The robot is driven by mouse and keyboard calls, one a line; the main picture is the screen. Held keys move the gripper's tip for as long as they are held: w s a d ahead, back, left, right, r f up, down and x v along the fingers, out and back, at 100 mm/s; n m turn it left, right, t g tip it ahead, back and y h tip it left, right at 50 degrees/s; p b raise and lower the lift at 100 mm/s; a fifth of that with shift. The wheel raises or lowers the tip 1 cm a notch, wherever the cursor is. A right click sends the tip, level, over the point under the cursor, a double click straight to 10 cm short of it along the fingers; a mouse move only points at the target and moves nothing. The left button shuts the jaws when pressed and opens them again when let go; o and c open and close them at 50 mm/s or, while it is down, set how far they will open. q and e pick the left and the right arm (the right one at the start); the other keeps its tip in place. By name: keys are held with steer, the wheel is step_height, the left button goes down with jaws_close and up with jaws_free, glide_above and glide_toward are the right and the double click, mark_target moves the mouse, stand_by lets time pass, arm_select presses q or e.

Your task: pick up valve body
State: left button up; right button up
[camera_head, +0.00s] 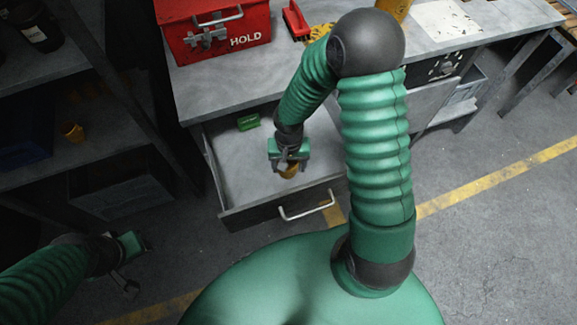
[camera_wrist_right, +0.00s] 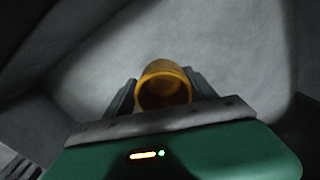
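The valve body (camera_head: 289,171) looks like a small yellow-orange hollow cylinder inside the open drawer. In the right wrist view its round open end (camera_wrist_right: 163,92) faces the camera. My right gripper (camera_head: 291,163) reaches down into the drawer, with one finger on each side of the valve body.
The drawer (camera_head: 262,212) has raised walls and a front handle. A green block (camera_head: 248,121) lies at its back left. A red HOLD box (camera_head: 215,35) and a red tray (camera_head: 296,22) stand on the bench above. A dark shelf with an orange cup (camera_head: 73,132) is at left.

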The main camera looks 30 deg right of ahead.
steer(key=shift+d, duration=0.2)
steer(key=c, duration=0.5)
steer(key=shift+a, duration=0.35)
steer(key=c, duration=0.7)
steer(key=shift+c, duration=0.3)
steer(key=shift+r, duration=0.15)
